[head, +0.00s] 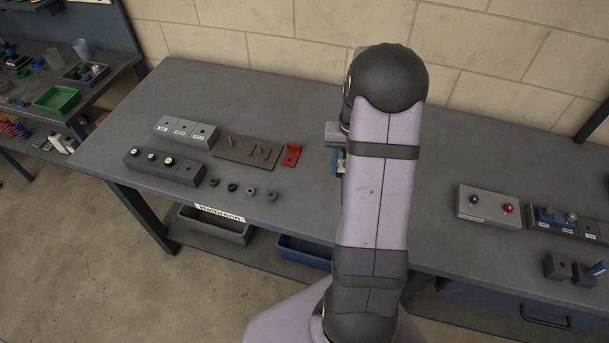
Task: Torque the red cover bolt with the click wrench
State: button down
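A grey box (488,205) on the right part of the bench carries a red round-headed piece (507,208), which may be the red cover bolt, and a dark blue one (475,200) to its left. I cannot make out the click wrench for sure. A dark rack (590,229) with blue and light pieces stands to the right of the box. My arm rises across the middle of the view, left of the grey box, and its raised links hide my gripper. A small blue and white patch shows at the arm's left edge; I cannot tell what it is.
On the bench (270,95), left of my arm, are a red bracket (291,155), a dark plate with pins (240,151), grey blocks (187,130), a dark block with knobs (165,165) and several small round parts. Two small dark blocks stand at the right front. A block wall closes the back.

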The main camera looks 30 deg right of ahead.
jog(key=s+d+r+m+p, duration=0.1)
jog(key=s+d+m, duration=0.2)
jog(key=s+d, duration=0.5)
jog(key=s+d+r+m+p, duration=0.1)
jog(key=s+d+m, duration=0.2)
jog(key=s+d, duration=0.55)
jog(key=s+d+m+p, duration=0.1)
jog(key=s+d+m, duration=0.1)
jog(key=s+d, duration=0.3)
jog(key=s+d+m, duration=0.2)
jog(key=s+d, duration=0.3)
jog(key=s, duration=0.4)
jog(key=shift+s+d+r+p, duration=0.15)
jog(key=shift+s+r+p, duration=0.2)
jog(key=shift+s, duration=0.05)
jog(key=shift+f+b, duration=1.2)
jog(key=shift+f, duration=0.35)
jog(key=shift+f+b, duration=0.4)
jog(key=shift+f, duration=0.55)
jog(key=c, duration=0.9)
grip_release()
